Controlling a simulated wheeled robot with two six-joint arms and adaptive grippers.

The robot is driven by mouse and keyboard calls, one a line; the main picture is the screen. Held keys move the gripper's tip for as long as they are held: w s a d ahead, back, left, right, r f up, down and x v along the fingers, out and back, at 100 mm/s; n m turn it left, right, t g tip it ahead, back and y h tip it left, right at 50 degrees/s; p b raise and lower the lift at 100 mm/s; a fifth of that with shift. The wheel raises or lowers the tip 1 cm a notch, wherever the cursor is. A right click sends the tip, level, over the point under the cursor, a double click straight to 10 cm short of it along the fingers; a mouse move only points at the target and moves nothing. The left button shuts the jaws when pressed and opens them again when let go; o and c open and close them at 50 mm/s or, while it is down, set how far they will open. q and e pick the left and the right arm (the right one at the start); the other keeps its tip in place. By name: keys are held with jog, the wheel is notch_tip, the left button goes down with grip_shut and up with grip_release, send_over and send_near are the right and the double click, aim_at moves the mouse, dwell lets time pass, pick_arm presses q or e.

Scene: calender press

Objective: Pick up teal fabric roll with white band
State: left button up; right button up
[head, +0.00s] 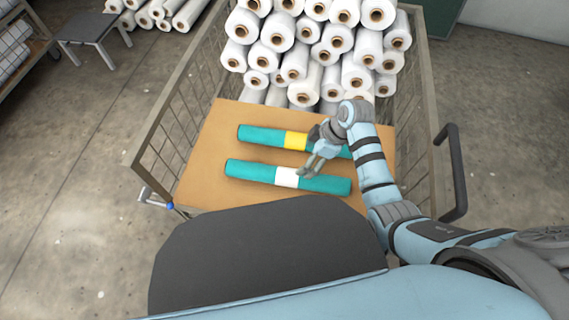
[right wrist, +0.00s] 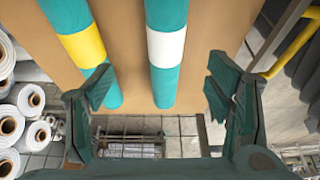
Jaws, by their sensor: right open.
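The teal fabric roll with a white band (head: 250,172) lies across the brown board of the cart, nearer to me, in the head view. In the right wrist view its white band (right wrist: 166,48) shows between my open fingers. A second teal roll with a yellow band (head: 262,134) lies behind it, roughly parallel; it also shows in the right wrist view (right wrist: 68,14), by the left finger. My right gripper (head: 306,172) is open over the white-banded roll, right of its band. Whether it touches the roll is unclear. My left gripper is not in view.
The board (head: 210,185) sits in a cart with mesh sides (head: 165,140). Many white rolls (head: 325,50) are stacked at its back. A dark handle (head: 458,175) stands at the right. A grey stool (head: 90,32) is on the floor at the left.

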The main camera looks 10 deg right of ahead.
aim_at(292, 173)
jog(key=b+x, duration=0.5)
jog(key=x, duration=0.3)
jog(key=shift+s+a+f, duration=0.1)
jog(key=shift+a+f, duration=0.15)
jog(key=b+x, duration=0.2)
jog(key=x, duration=0.1)
jog(key=shift+s+a, duration=0.1)
jog(key=shift+s, duration=0.1)
jog(key=shift+b+x, duration=0.8)
jog(key=shift+x, duration=0.25)
jog(key=shift+r, duration=0.1)
jog(key=c, duration=1.6)
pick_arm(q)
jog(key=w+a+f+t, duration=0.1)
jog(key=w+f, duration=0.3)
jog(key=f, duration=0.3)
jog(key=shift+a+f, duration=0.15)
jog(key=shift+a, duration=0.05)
pick_arm(e)
jog(key=shift+r, duration=0.1)
